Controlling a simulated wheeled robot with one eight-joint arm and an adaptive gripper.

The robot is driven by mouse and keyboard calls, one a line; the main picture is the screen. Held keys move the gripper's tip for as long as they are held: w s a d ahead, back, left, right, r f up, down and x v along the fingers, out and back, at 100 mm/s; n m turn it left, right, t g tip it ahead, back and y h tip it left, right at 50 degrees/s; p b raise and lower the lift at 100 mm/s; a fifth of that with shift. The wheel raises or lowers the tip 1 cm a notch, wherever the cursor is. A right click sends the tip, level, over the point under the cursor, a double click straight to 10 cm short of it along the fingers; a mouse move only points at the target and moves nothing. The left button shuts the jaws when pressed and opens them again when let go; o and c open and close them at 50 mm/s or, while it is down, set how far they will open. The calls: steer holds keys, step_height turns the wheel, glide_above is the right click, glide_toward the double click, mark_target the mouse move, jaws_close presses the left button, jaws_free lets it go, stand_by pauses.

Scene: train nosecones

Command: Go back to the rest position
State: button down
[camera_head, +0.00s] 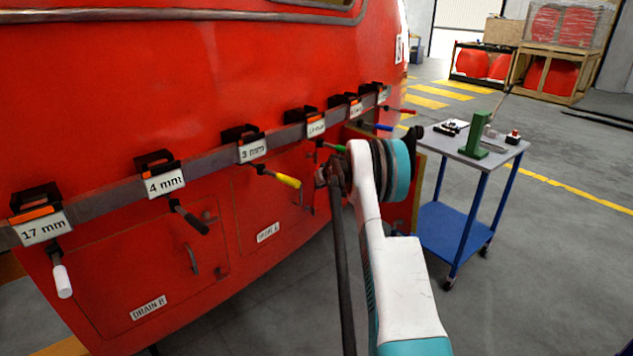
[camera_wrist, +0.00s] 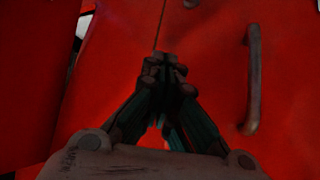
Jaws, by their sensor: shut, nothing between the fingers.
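My gripper (camera_wrist: 165,62) shows in the wrist view with its fingers together and nothing between them. It faces a red panel (camera_wrist: 215,60) with a dark vertical handle (camera_wrist: 253,80) to its right. In the head view my white and teal arm reaches toward the red train nosecone (camera_head: 200,75), and the gripper itself is mostly hidden behind the arm's wrist. Labelled holders line a grey rail on the nosecone: 17 mm (camera_head: 42,228), 4 mm (camera_head: 164,182), 3 mm (camera_head: 252,150), and several more farther right. Tools with white, black, yellow, green, blue and red handles hang at them.
A blue cart (camera_head: 452,212) with a grey top stands right of my arm, carrying a green fixture (camera_head: 474,135) and small items. Crates with red parts (camera_head: 545,75) stand at the back right. The floor (camera_head: 560,270) right of the cart is clear.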

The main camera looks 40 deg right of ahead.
steer(key=s+a, duration=0.3)
steer(key=s, duration=0.6)
